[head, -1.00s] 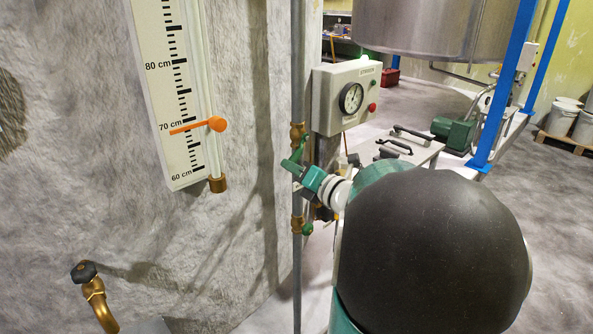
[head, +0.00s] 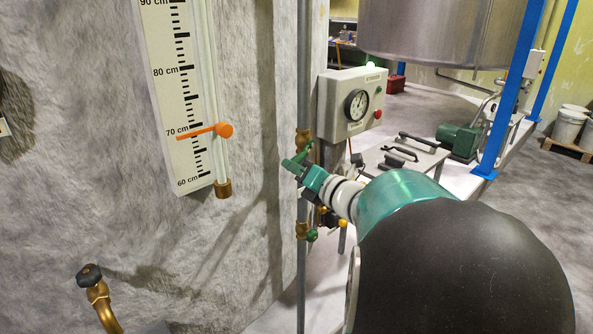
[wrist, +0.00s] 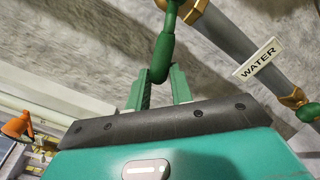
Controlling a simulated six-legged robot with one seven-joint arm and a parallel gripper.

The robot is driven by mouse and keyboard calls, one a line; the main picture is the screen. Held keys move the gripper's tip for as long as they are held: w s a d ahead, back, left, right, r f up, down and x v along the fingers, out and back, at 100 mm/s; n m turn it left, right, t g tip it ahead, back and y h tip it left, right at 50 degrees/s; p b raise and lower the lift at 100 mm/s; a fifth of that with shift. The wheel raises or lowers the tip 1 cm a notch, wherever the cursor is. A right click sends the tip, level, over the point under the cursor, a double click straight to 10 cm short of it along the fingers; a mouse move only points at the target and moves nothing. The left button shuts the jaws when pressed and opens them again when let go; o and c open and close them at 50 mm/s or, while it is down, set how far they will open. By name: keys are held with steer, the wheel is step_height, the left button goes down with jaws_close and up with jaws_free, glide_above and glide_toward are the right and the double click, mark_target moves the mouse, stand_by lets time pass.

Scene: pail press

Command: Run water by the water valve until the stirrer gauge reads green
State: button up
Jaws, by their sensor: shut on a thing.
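The water valve (head: 303,138) is a brass fitting with a green lever on a grey vertical pipe. The stirrer gauge (head: 357,105) is a round white dial in a black rim on a grey box. Its needle points to the upper part; coloured zones are too small to tell.
A sight scale (head: 190,110) on the grey wall has an orange marker (head: 224,130) near 70 cm. Another brass tap (head: 95,290) is at lower left. A second green-handled valve (head: 311,234) sits lower on the pipe. Blue posts (head: 511,90) stand at right.

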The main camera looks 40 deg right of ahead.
steer(key=shift+o, duration=0.3)
steer(key=shift+a+r, duration=0.1)
steer(key=shift+r, duration=1.2)
steer(key=o, duration=0.9)
steer(key=shift+f, duration=0.1)
steer(key=shift+c, duration=0.2)
steer(key=shift+s, duration=0.1)
steer(key=s, duration=1.3)
steer(key=shift+s, duration=0.3)
